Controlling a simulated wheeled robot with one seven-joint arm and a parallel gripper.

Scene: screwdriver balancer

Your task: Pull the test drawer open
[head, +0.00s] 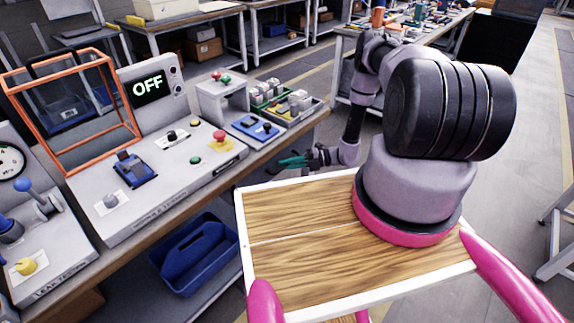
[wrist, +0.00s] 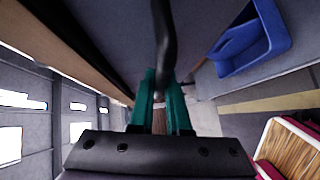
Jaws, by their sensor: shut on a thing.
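My gripper (head: 290,162) has teal fingers and is at the front edge of the workbench, below the tabletop, near its right part. The wrist view shows the fingers (wrist: 161,100) shut on a dark curved handle (wrist: 164,40), which runs between them up to the top edge of that picture. The handle appears to be the test drawer's. The drawer's front is hidden under the bench edge in the head view, so I cannot tell how far open it is.
A blue tote (head: 195,252) sits on the shelf under the workbench; it also shows in the wrist view (wrist: 250,40). The bench holds an orange frame (head: 78,108), an OFF display (head: 148,88) and a red button (head: 219,136).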

